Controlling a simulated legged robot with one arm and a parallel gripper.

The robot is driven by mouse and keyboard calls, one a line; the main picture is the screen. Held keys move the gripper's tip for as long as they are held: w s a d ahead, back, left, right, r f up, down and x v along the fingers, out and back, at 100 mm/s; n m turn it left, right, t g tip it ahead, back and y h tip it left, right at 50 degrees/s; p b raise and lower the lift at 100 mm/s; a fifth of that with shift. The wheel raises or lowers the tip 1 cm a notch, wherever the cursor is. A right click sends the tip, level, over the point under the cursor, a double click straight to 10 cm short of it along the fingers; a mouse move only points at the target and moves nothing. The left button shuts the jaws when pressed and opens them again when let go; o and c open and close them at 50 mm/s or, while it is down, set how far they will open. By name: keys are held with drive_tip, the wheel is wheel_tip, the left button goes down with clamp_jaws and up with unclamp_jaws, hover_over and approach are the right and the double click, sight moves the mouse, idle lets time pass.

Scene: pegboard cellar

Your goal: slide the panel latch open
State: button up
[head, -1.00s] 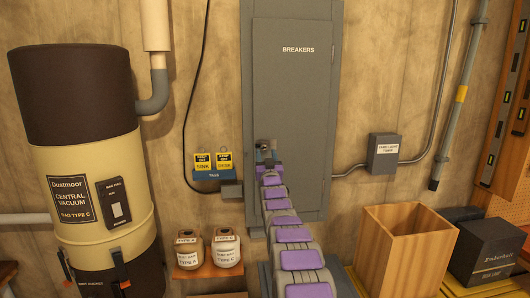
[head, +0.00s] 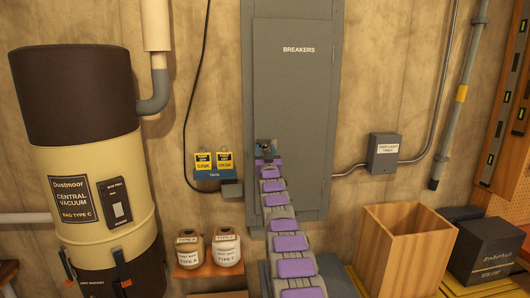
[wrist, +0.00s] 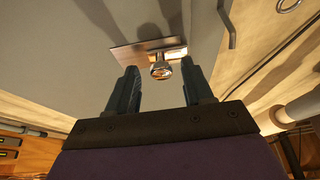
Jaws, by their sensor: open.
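The grey breaker panel (head: 292,100), labelled "BREAKERS", is on the wall straight ahead, and its door looks closed. Its latch (head: 265,146) is a small metal piece near the door's left edge. In the wrist view the latch shows as a shiny round knob (wrist: 161,70) on a flat metal plate (wrist: 135,53). My gripper (wrist: 158,80) is open, with one dark finger on each side of the knob's line. The knob appears between or just beyond the fingertips, and I see no finger touching it. In the head view my arm largely hides the gripper.
Yellow tags hang on a blue rack (head: 214,174) left of the panel. A grey box (head: 384,153) with conduit is to its right. Jars (head: 226,247) stand on a low shelf, a vacuum canister (head: 95,170) at far left. A wooden bin (head: 405,245) stands at lower right.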

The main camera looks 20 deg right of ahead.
drive_tip(key=shift+c, duration=0.3)
clamp_jaws()
idle(0.3)
